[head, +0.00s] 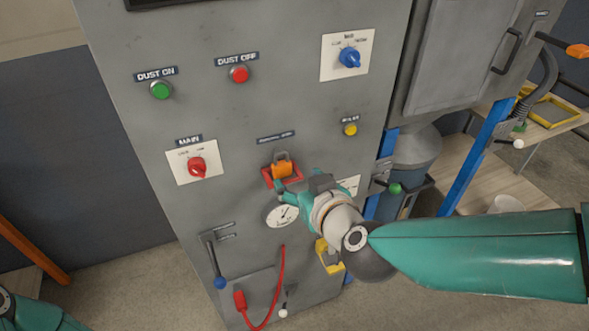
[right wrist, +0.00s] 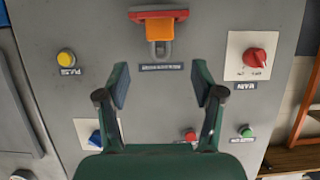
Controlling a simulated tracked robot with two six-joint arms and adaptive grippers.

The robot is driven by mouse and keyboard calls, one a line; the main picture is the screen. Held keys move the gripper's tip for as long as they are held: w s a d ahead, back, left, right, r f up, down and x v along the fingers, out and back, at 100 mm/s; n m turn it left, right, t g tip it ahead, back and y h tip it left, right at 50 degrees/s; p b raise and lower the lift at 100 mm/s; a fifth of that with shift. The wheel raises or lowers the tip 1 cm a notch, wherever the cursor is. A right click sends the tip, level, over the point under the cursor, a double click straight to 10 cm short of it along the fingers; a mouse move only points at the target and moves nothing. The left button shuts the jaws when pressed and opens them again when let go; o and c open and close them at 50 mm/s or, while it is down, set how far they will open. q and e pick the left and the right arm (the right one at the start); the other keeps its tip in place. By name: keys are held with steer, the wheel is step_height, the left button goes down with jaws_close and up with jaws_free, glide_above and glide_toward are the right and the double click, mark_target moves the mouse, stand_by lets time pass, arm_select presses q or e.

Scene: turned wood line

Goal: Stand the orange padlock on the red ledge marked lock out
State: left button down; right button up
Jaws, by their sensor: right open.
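The orange padlock (head: 283,169) with a grey shackle stands upright on the red ledge (head: 268,180) in the middle of the grey cabinet front. In the right wrist view, which is upside down, the padlock (right wrist: 160,29) rests against the ledge (right wrist: 158,13), its shackle pointing down the picture. The label by it is too small to read. My right gripper (right wrist: 160,85) is open and empty, its two fingers apart from the padlock. In the head view the right gripper (head: 286,191) is just below and in front of the ledge, partly hidden by its own wrist. My left gripper is out of view.
Around the ledge are the red MAIN switch (head: 197,168), a yellow pilot button (head: 350,129) and a round gauge (head: 282,214). A workbench (head: 530,160) stands at right.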

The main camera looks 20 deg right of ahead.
steer(key=s+a+f+g+y, duration=0.15)
steer(key=f+g, duration=0.25)
steer(key=f, duration=0.9)
steer(key=s+a+f+g, duration=0.1)
steer(key=s+f+g, duration=0.15)
steer(key=f, duration=1.05)
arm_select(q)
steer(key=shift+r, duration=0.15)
arm_select(e)
steer(key=s+a+f+m+g+y, duration=0.1)
steer(key=s+f+g, duration=0.5)
steer(key=s+f, duration=0.6)
step_height(320, 180, down, 3)
steer(key=shift+s+a+r+m+y, duration=0.1)
steer(key=shift+s+a+m+y, duration=0.2)
steer(key=shift+m+y, duration=0.35)
steer(key=shift+w+g, duration=0.1)
steer(key=shift+g, duration=0.15)
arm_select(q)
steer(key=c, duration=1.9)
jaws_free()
arm_select(e)
steer(key=shift+c, duration=0.3)
